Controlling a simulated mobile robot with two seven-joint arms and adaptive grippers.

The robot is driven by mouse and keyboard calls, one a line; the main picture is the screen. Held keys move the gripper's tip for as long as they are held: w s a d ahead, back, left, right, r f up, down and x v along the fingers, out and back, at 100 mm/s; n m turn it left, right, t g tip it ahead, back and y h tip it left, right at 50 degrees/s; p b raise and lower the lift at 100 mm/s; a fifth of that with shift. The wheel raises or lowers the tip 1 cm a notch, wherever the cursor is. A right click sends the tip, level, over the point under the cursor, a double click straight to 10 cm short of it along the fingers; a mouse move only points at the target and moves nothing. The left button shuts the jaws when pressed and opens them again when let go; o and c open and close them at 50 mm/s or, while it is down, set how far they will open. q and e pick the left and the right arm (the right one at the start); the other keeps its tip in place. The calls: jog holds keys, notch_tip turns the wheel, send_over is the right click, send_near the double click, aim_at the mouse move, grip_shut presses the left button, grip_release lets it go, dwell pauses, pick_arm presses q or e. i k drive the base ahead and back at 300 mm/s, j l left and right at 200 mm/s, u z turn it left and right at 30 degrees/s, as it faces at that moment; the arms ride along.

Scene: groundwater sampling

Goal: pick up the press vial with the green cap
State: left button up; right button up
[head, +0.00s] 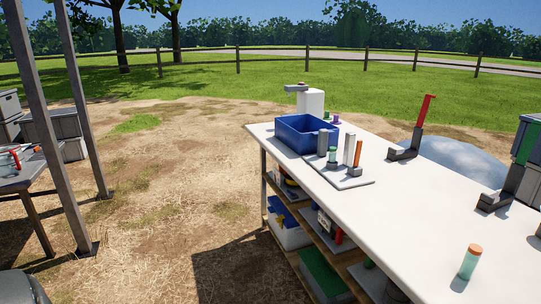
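A small vial with a green cap (332,154) stands upright on a thin grey board on the white table, among several grey, white and orange-red cylinders. It is small in the picture, and I cannot tell for sure that it is the press vial. Another small green-topped item (325,116) shows behind the blue bin, partly hidden. Neither of my grippers can be made out in the head view, and nothing is seen holding the vial.
The white table (420,220) has clear room in its middle. On it are a blue bin (294,138), a red-handled stand (420,125), a dark stand with a green panel (522,150) and a teal bottle with an orange cap (470,262). Shelves below hold boxes.

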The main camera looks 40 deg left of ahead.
aim_at(332, 154)
jog(key=u, duration=0.75)
jog(key=z, duration=0.4)
jog(key=j+z, duration=0.25)
jog(key=z, duration=0.15)
jog(key=i+j+z, duration=0.1)
jog(key=j+z, duration=0.45)
jog(key=z, duration=0.25)
jog(key=k+j+z, duration=0.15)
jog(key=j, duration=0.2)
jog(key=j+z, duration=0.2)
jog(key=j, duration=0.2)
jog(key=k+j+z, duration=0.15)
jog(key=j, duration=0.2)
jog(key=k+j, duration=0.15)
jog(key=j, duration=0.2)
jog(key=k+j+z, duration=0.1)
jog(key=j, duration=0.3)
jog(key=k+j, duration=0.15)
jog(key=j, duration=0.2)
